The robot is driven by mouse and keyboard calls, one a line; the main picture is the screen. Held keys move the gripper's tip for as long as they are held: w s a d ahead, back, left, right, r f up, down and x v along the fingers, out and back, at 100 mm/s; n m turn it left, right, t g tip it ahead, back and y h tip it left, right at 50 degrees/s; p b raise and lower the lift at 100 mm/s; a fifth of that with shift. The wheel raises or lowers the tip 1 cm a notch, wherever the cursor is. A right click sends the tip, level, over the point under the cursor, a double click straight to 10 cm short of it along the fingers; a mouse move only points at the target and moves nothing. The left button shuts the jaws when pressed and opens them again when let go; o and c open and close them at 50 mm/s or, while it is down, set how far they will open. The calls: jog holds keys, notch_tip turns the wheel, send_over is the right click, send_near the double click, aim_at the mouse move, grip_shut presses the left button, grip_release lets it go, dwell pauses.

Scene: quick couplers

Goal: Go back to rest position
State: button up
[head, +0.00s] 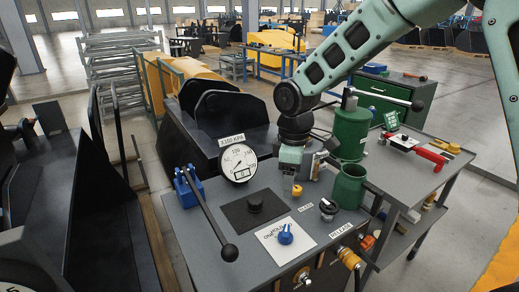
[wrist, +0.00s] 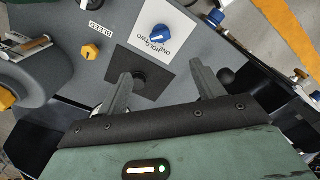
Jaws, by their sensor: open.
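My gripper (wrist: 160,73) is open, its two fingers apart with nothing held between them. In the head view my gripper (head: 303,167) hangs above the back of the grey panel table (head: 210,272), near the yellow bleed knob (head: 297,190). Its fingertips are hard to make out there. In the wrist view a black knob on a black plate (wrist: 118,65) shows beyond the left finger. The blue knob (wrist: 160,35) on its white plate lies farther off.
A gauge (head: 237,163) and a blue-based lever with a black ball (head: 229,252) stand on the panel's left. Green cylinders (head: 351,130) rise close right of my gripper. A side cart (head: 420,170) holds a red-handled tool (head: 428,156). Dark machinery stands at the left.

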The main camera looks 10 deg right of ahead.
jog(key=s+a+r+m, duration=0.2)
jog(key=s+a, duration=0.1)
jog(key=s, duration=1)
jog(key=s+a+r+m, duration=0.2)
jog(key=s+a, duration=0.1)
jog(key=s, duration=1.1)
jog(key=shift+s+r+m+y, duration=0.2)
jog(key=shift+m+y, duration=0.1)
jog(key=shift+m, duration=0.1)
